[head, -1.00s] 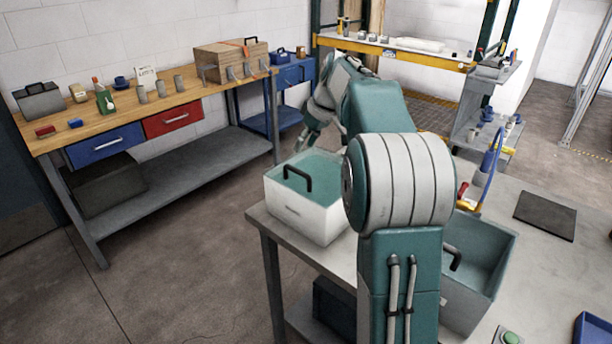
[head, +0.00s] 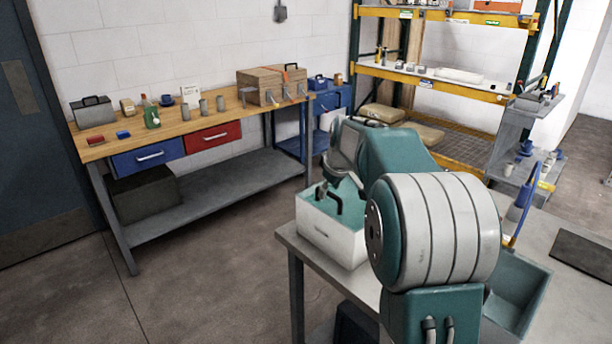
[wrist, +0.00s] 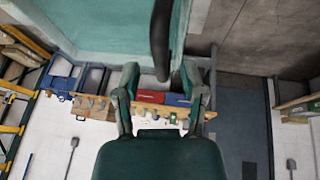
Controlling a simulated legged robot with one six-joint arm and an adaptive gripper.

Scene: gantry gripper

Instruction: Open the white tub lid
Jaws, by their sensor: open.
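The white tub (head: 318,237) stands at the left corner of the grey table. Its teal lid (head: 318,204) lies on top, with an upright black handle. My gripper (head: 342,182) is over the lid beside the handle, partly hidden by my own arm in the head view. In the wrist view my gripper (wrist: 160,72) is open, with a finger on each side. The black handle (wrist: 162,40) reaches down the picture between the fingertips, apart from both fingers. The teal lid (wrist: 95,25) fills the upper left there.
A second, teal-lined container (head: 518,290) stands on the grey table (head: 570,230), right of my arm. A dark mat (head: 585,255) lies further right. A wooden workbench (head: 185,125) with tools and drawers is at the left. Shelving (head: 430,82) stands behind.

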